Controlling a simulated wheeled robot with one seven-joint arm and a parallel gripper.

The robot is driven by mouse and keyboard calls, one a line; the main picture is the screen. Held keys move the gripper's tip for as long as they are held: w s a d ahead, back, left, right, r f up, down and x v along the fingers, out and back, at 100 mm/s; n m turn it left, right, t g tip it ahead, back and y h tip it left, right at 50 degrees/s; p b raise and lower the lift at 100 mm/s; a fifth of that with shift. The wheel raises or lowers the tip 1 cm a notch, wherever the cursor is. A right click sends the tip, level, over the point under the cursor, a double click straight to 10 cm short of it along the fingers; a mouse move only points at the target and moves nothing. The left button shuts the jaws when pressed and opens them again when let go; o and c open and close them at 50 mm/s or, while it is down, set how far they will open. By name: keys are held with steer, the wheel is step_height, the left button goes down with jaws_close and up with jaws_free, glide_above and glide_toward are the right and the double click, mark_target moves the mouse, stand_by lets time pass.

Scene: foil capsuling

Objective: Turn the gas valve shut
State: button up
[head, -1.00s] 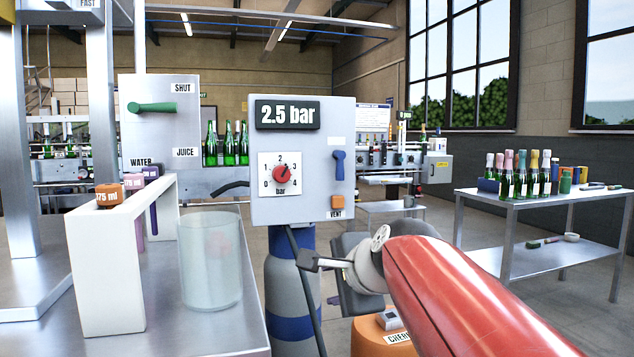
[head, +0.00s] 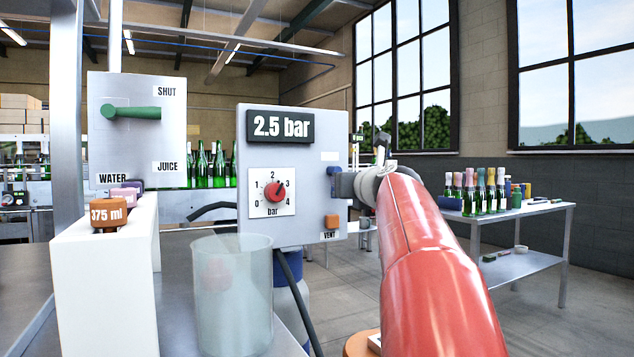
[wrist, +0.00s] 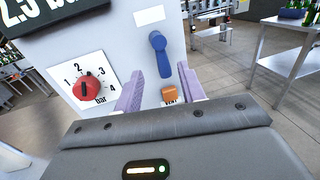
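The gas panel (head: 290,220) is a grey box with a "2.5 bar" display (head: 281,126) and a red dial (head: 275,191) pointing between 2 and 3. A blue lever (wrist: 160,56), apparently the gas valve, hangs downward from its pivot on the panel in the wrist view. In the head view my gripper largely covers it. My gripper (wrist: 160,72) is open. Its two lilac fingers stand either side of the lever's lower end, apparently short of it, with nothing between them in grip. In the head view my gripper (head: 345,186) is at the panel's right edge.
An orange VENT button (wrist: 170,94) sits just below the lever. A clear cylinder (head: 232,300) and a white stand (head: 105,275) are on the left bench. A green SHUT/JUICE lever (head: 133,112) is on another box. A bottle table (head: 550,220) stands right.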

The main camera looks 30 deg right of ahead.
steer(key=p+x, duration=0.1)
steer(key=x, duration=0.6)
steer(key=shift+w+d+p, duration=0.1)
steer(key=shift+w+p, duration=0.1)
steer(key=shift+p, duration=0.2)
jaws_close()
